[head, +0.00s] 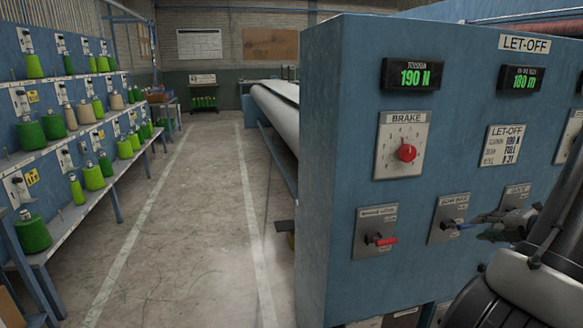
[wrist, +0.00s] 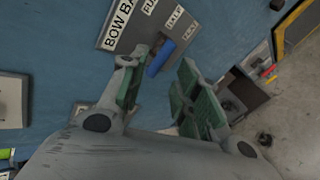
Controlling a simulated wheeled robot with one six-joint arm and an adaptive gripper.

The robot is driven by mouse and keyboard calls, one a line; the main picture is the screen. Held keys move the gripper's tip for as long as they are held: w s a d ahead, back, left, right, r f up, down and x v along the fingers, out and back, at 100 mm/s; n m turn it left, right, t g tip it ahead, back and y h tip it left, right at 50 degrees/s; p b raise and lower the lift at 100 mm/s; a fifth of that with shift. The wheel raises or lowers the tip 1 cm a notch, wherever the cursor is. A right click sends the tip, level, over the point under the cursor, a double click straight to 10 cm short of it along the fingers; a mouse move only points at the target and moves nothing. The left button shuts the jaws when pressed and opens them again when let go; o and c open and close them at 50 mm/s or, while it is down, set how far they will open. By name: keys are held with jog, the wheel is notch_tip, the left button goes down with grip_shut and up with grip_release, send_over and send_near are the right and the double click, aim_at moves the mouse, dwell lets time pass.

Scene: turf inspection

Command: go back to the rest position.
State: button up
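My gripper (head: 490,222) is in front of the blue let-off panel (head: 340,130), at the right of the head view. In the wrist view my gripper (wrist: 164,76) has its two green-padded fingers apart, with nothing held. A blue lever (wrist: 160,58) on a grey plate (wrist: 122,28) marked "BOW BA…" shows at the gap between the fingertips. I cannot tell how far it is from them. In the head view the blue lever (head: 459,226) shows just left of the fingertips, on the middle lower plate.
The panel also bears a red brake knob (head: 406,153), a red-handled switch (head: 380,240) and a tension display (head: 411,74) reading 190 N. A yarn rack (head: 75,150) with green cones stands at the left. The aisle floor (head: 195,220) between is clear.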

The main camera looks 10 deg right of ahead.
jog(key=s+a+r+n+g+y, duration=0.1)
jog(key=s+a+n+g+y, duration=0.15)
jog(key=s+a+n, duration=0.7)
jog(key=s+a+r+n+g+y, duration=0.15)
jog(key=a+n+g, duration=0.25)
jog(key=n, duration=1.1)
jog(key=s+a+r+n+h, duration=0.2)
jog(key=a+r+n, duration=0.5)
jog(key=n, duration=0.5)
jog(key=s+a+r+n+h, duration=0.2)
jog(key=a+r+n, duration=0.5)
jog(key=n, duration=0.6)
jog(key=shift+s+a+r+g+h, duration=0.15)
jog(key=shift+s+r+g+h, duration=0.3)
jog(key=shift+r, duration=0.5)
